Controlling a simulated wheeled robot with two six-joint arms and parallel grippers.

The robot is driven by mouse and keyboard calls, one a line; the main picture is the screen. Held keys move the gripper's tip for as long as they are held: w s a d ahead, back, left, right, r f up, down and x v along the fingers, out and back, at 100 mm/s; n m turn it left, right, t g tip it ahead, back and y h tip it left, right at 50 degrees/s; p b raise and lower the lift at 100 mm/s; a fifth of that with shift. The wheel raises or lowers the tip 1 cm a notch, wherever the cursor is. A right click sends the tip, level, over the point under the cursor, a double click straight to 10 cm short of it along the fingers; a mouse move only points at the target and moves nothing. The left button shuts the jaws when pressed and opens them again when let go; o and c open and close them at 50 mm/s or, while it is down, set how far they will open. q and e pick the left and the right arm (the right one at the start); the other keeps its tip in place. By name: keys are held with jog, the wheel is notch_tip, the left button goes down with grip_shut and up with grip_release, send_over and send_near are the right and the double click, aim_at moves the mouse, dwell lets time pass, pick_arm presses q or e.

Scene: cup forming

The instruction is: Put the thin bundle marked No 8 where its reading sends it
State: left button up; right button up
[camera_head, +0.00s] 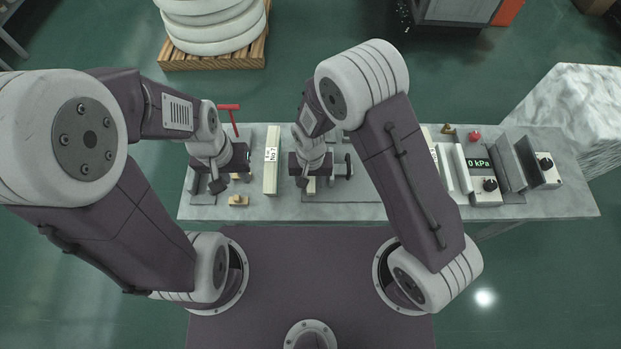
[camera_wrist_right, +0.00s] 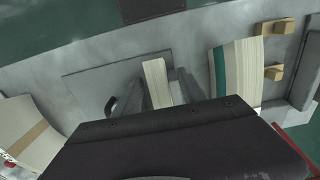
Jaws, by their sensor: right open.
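The gauge (camera_head: 485,175) at the right reads 0 kPa.
Small wooden blocks (camera_head: 238,200) lie near my left gripper. A labelled bundle (camera_head: 433,150) is partly behind my right arm. Grey upright plates (camera_head: 525,160) and a black-knobbed box (camera_head: 546,170) stand at the right. A red-handled tool (camera_head: 230,108) is at the back left.

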notch_tip(320, 180, down, 4)
jog(key=shift+d+f+b, duration=0.1)
jog(key=shift+f+b, duration=0.1)
jog(key=shift+b, duration=0.95)
pick_arm(q)
notch_tip(320, 180, down, 4)
jog(key=shift+r, duration=0.2)
pick_arm(e)
jog(key=shift+r, duration=0.15)
pick_arm(q)
jog(key=shift+d, duration=0.1)
pick_arm(e)
grip_shut()
dwell(1.5)
